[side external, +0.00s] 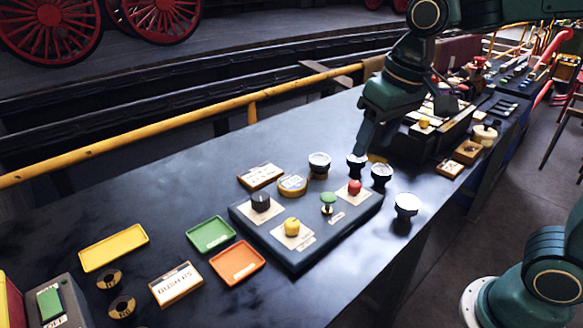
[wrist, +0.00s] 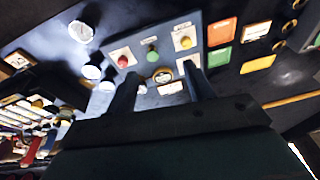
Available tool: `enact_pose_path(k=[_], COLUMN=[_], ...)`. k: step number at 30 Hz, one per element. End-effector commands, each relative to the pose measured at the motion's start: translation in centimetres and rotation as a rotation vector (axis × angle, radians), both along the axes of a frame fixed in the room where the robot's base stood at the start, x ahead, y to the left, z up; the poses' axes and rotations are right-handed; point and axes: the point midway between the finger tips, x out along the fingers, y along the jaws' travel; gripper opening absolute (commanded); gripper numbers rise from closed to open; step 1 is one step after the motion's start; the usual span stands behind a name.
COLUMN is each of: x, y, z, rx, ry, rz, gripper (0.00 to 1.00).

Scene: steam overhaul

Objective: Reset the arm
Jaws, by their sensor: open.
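My gripper (side external: 362,148) hangs over the far part of the bench (side external: 200,185), pointing down and left, above several pale-topped round pieces. In the wrist view my gripper (wrist: 158,80) is open, its two dark fingers apart with nothing held between them. The dark control box (side external: 300,262) lies in front of it on the bench. It carries a black knob (side external: 261,201), a yellow knob (side external: 292,226), a green knob (side external: 328,198) and a red knob (side external: 355,187). Whether the fingers touch the piece below them is hard to tell.
Green (side external: 211,233), orange (side external: 238,262) and yellow (side external: 114,247) trays lie to the left. Labelled plates lie near them and behind the box. A white-topped piece (side external: 407,205) stands at the bench's right edge. A yellow rail (side external: 150,135) runs behind the bench.

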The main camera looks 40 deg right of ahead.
Motion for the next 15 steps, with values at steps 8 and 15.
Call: enact_pose_path(k=[8, 15], x=[-5.2, -9.3], y=[-2.0, -3.2], z=[0.7, 0.1], rx=[-0.013, -0.033], ry=[-0.097, -0.175], rz=[0.026, 0.049], gripper=[0.52, 0.52])
